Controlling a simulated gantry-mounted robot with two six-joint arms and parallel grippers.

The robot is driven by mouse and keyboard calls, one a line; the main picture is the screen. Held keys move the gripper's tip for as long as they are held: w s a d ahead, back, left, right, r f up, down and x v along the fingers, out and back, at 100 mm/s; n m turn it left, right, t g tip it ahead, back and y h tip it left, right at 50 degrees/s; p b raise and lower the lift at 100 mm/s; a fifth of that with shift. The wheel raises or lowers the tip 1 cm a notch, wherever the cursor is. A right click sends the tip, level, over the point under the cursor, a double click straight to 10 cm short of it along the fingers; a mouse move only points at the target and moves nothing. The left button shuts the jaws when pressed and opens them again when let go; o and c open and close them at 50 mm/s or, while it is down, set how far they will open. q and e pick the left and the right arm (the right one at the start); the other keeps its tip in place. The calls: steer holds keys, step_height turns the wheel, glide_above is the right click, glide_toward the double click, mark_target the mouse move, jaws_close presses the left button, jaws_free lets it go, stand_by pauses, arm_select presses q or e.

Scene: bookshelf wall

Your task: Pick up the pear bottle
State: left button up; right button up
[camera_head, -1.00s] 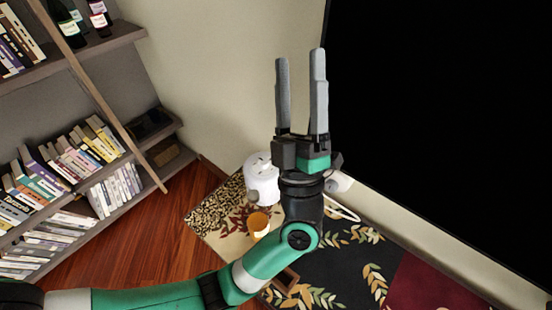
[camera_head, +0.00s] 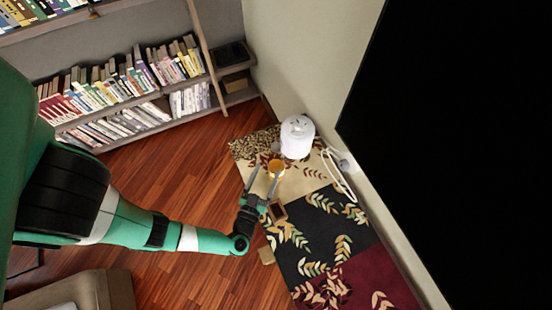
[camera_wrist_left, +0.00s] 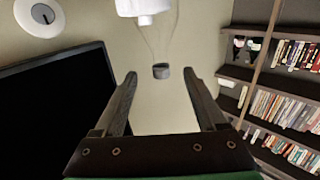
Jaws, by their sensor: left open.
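A clear, pear-shaped glass bottle (camera_wrist_left: 161,40) with a dark grey end piece (camera_wrist_left: 161,71) shows faintly in the left wrist view. It lies just beyond my fingertips, roughly centred between them, and no contact shows. In the head view its clear body cannot be made out for certain. My right gripper is not in view.
A patterned rug (camera_head: 322,231) lies along the wall below a large black screen (camera_head: 455,150). A bookshelf (camera_head: 150,95) fills the back left. Bare wooden floor (camera_head: 185,185) lies left of the rug.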

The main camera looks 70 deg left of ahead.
mark_target(275, 154)
arm_select(q)
steer(key=x, duration=0.4)
steer(key=shift+w+a+b, duration=0.15)
steer(key=shift+w+b, duration=0.05)
steer(key=shift+b, duration=0.1)
steer(key=b+x, duration=0.1)
steer(key=x, duration=0.4)
steer(key=shift+a+r, duration=0.1)
steer(key=shift+r, duration=0.1)
jaws_close()
steer(key=shift+r, duration=0.1)
stand_by(0.8)
